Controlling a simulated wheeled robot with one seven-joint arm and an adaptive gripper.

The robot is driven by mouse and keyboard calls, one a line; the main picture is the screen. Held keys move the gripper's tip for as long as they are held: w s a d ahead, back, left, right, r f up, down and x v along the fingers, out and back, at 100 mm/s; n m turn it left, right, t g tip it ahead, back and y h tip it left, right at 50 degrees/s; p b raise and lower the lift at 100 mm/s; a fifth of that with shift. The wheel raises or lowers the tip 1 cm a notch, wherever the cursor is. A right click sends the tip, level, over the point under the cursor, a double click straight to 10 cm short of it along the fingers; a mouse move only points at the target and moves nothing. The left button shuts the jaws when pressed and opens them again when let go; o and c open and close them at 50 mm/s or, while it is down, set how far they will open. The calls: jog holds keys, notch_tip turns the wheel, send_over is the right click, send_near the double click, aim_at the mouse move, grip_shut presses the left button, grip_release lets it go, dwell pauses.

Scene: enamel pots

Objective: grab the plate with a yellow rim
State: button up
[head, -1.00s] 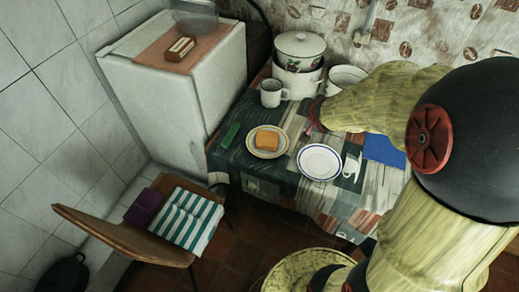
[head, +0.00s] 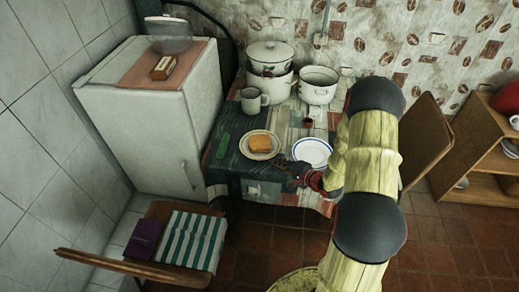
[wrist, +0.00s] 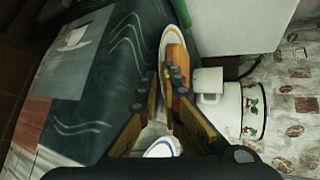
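The plate with a yellow rim (head: 246,149) lies on the table with a slice of bread (head: 261,144) on it. In the wrist view the plate (wrist: 182,14) is at the top, with the bread (wrist: 177,58) on it. My gripper (head: 283,166) is low over the front of the table, just right of this plate. In the wrist view my gripper (wrist: 162,78) is open, its fingertips apart and pointing at the plate's near edge. The fingers hide part of that edge, and I cannot tell whether they touch it.
A white plate with a blue rim (head: 314,150) is to the right, partly behind my arm. A mug (head: 252,100), a lidded pot (head: 270,60) and an open pot (head: 318,84) stand behind. A green object (head: 223,145) lies left. A chair (head: 150,255) stands front left.

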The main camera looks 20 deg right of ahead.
aim_at(266, 159)
jog(key=b+x, duration=0.2)
jog(key=x, duration=0.4)
jog(key=shift+b, duration=0.35)
jog(key=shift+s, duration=0.1)
grip_shut()
jog(key=shift+r, duration=0.1)
